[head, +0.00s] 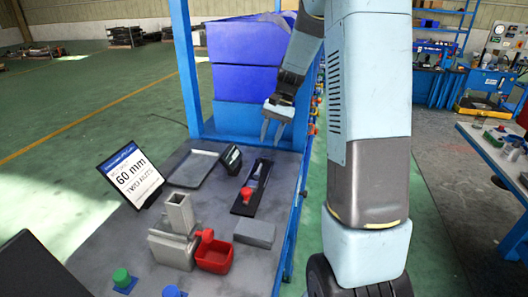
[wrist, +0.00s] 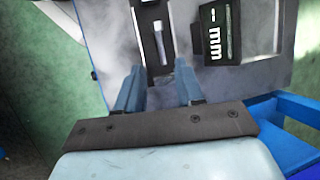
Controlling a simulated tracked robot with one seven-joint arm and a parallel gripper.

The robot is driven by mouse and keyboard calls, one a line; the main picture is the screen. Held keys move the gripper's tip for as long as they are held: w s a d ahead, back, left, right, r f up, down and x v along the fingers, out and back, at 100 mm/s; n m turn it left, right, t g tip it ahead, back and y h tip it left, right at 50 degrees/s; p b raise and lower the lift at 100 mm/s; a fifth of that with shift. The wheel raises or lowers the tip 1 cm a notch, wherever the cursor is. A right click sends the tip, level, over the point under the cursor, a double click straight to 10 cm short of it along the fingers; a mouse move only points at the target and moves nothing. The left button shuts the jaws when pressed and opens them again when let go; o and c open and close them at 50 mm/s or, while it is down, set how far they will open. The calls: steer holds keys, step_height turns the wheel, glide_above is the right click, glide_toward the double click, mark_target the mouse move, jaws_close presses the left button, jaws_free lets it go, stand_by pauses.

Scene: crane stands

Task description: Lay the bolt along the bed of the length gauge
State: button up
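The length gauge (head: 240,209) is a dark narrow plate with a red knob on the table, in the middle of the head view. Its far part also shows in the wrist view (wrist: 149,42), with a pale strip in its slot between my fingertips. I cannot tell whether this strip is the bolt or part of the gauge. The gauge's display (head: 231,158) stands to its left; in the wrist view the display (wrist: 215,32) reads a dash and "mm". My gripper (head: 272,132) is open and empty, above the far end of the gauge. No bolt is clearly recognisable.
A grey tray (head: 194,169), a sign (head: 130,176) reading "60 mm" and "two nuts", grey blocks (head: 175,240), a red bin (head: 214,261) and a grey slab (head: 255,233) stand on the table. Blue crates (head: 248,80) rise behind. Green and blue pieces (head: 121,277) lie near the front.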

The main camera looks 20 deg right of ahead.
steer(key=s+a+r+n+t+h, duration=0.2)
steer(key=s+r+n+t+h, duration=0.1)
steer(key=s+r, duration=0.95)
steer(key=s+a+r+n+t, duration=0.1)
steer(key=s+t, duration=0.1)
steer(key=s, duration=0.5)
steer(key=s+a+r+n+t+h, duration=0.1)
steer(key=s+n+t, duration=0.1)
steer(key=s, duration=0.4)
steer(key=shift+s+r+h, duration=0.3)
steer(key=shift+s+r, duration=0.1)
